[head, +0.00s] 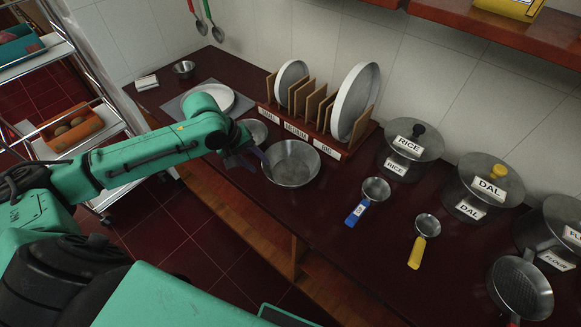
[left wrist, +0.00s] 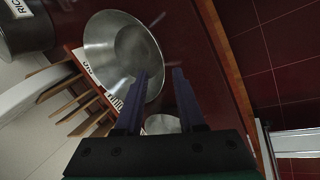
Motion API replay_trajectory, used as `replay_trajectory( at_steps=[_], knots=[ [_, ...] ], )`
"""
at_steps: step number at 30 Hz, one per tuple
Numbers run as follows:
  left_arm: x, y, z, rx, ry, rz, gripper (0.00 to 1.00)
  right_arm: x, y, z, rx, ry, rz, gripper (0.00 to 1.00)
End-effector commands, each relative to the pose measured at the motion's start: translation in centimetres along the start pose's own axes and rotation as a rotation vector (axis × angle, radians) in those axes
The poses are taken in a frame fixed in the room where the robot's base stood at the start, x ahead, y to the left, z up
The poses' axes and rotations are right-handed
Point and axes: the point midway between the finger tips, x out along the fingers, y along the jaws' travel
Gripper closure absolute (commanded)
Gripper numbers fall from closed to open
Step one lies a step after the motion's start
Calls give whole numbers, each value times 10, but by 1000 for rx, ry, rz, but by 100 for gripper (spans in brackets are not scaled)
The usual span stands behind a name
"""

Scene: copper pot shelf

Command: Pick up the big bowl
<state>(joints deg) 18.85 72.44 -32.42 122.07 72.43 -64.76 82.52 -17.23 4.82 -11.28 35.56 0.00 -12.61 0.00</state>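The big bowl (head: 291,164), a wide metal bowl, stands upright on the dark red counter in front of the plate rack. In the left wrist view the big bowl (left wrist: 105,50) lies ahead of the fingers. My left gripper (head: 250,160) is at the bowl's left edge, its two dark blue fingers apart. In the left wrist view the gripper (left wrist: 160,85) has one finger overlapping the bowl's rim and the other outside it. I cannot tell whether either finger touches the bowl. A smaller metal bowl (head: 256,131) sits just behind the gripper. My right gripper is out of view.
A wooden rack (head: 318,139) with upright plates stands behind the bowl. A white plate (head: 210,98) lies to the left. The counter's front edge is close to the bowl.

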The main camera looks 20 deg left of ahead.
Motion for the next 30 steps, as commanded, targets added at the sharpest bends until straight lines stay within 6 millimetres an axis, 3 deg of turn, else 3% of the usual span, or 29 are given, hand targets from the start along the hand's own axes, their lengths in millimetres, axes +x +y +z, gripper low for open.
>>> replay_trajectory(
  at_steps=[12, 19, 20, 22, 23, 30],
  knots=[
    [66, -2, 1, 2, 0, 1, 62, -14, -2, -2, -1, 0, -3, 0],
    [71, -4, 1, 4, 2, -1, 62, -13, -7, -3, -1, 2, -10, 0],
    [71, -4, 1, 4, 2, -1, 69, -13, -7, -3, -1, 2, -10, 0],
    [71, -4, 1, 4, 2, -1, 96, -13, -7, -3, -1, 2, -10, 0],
    [71, -4, 1, 4, 2, -1, 100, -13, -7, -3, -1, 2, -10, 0],
    [71, -3, 1, 4, 2, -1, 100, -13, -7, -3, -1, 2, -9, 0]
  ],
)
